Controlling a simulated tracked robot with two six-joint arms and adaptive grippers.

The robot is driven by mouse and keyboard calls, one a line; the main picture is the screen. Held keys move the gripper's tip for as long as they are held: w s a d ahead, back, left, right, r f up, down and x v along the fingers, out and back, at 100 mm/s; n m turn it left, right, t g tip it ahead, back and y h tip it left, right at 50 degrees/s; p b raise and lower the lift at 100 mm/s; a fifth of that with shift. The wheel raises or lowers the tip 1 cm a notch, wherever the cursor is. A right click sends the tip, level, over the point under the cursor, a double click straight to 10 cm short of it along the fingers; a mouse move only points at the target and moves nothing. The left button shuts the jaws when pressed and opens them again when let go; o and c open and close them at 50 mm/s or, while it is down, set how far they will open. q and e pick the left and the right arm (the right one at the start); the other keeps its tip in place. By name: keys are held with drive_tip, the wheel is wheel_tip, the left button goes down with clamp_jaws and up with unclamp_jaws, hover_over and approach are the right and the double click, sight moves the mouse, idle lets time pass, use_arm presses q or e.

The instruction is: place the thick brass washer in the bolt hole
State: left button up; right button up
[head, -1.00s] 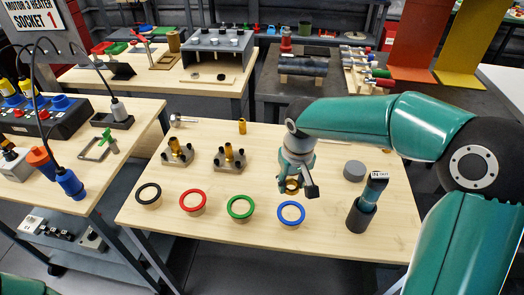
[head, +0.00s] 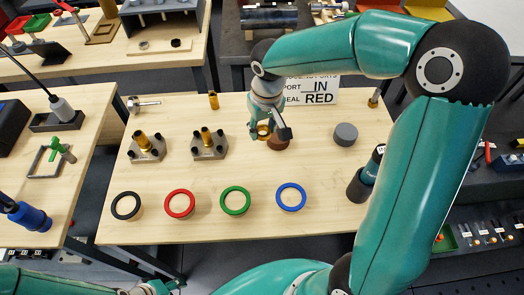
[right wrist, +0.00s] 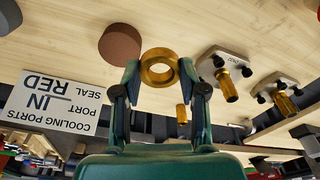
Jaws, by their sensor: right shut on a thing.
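My right gripper (head: 268,134) is shut on a thick brass washer (right wrist: 160,67), a wide ring held between the fingertips. In the head view the washer (head: 263,130) shows small, above the wooden table beside a brown disc (head: 278,144). Two grey flange plates, left (head: 146,149) and right (head: 208,146), stand left of the gripper, each with a brass fitting and dark bolts. They also show at the right of the right wrist view (right wrist: 222,66). I cannot make out an empty bolt hole. My left gripper's fingers are not in view.
Black (head: 126,206), red (head: 180,204), green (head: 235,200) and blue (head: 291,197) rings line the front. A grey disc (head: 345,134), a dark cylindrical tool (head: 363,183), a sign (head: 318,90) and a small brass cylinder (head: 213,100) surround the work area. Bare wood lies between flanges and rings.

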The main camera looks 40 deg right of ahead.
sight(263, 158)
wheel_tip(263, 158, down, 11)
drive_tip(key=shift+f, duration=0.2)
idle(0.3)
drive_tip(key=shift+f+b, duration=0.15)
drive_tip(key=shift+b, duration=0.25)
drive_tip(key=o, duration=0.9)
drive_tip(key=shift+o, duration=0.2)
drive_tip(key=shift+r, duration=0.2)
